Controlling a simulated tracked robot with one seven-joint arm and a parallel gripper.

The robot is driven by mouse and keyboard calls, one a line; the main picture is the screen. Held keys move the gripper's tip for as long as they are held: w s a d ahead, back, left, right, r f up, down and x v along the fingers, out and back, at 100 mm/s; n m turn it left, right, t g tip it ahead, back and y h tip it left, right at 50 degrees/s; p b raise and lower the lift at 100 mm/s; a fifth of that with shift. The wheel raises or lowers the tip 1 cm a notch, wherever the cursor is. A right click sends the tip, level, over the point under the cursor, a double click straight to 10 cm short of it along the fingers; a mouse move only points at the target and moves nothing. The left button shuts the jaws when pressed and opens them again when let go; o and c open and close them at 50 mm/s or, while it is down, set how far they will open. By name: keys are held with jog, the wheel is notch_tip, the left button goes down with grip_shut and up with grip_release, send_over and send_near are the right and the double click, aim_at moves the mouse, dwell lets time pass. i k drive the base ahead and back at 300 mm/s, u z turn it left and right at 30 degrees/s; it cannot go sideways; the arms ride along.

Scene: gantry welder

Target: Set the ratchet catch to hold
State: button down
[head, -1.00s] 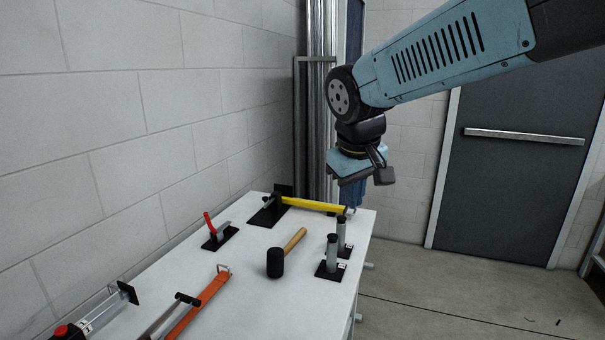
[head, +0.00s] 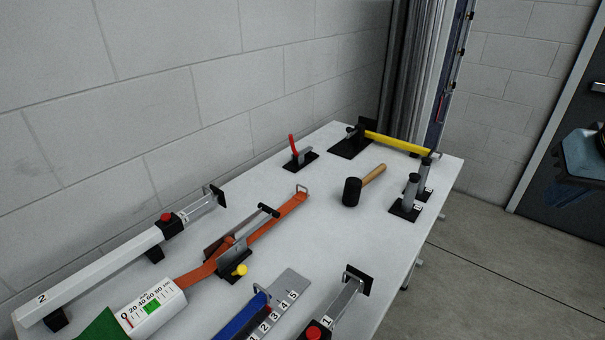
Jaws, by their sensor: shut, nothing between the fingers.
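An orange strap (head: 278,216) runs across the white table to a metal ratchet (head: 233,262) with a black crossbar handle. A small yellow knob (head: 240,270) sits at the ratchet's near side and looks like its catch. I cannot tell from here which way the catch is set. The strap passes on toward a white gauge box (head: 151,308) with a scale and a green patch.
A long white clamp (head: 95,272) with a red button lies left of the ratchet. A blue slide (head: 240,318) and another red-button device (head: 318,330) are in front. A mallet (head: 352,191), red lever (head: 293,148), yellow-handled lever (head: 398,143) and upright posts (head: 411,190) stand farther back. A wall borders the left.

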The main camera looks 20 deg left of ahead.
aim_at(241, 270)
jog(key=u, duration=1.6)
jog(key=k, duration=0.8)
jog(key=u, duration=0.05)
jog(key=i, duration=0.8)
jog(key=z, duration=0.15)
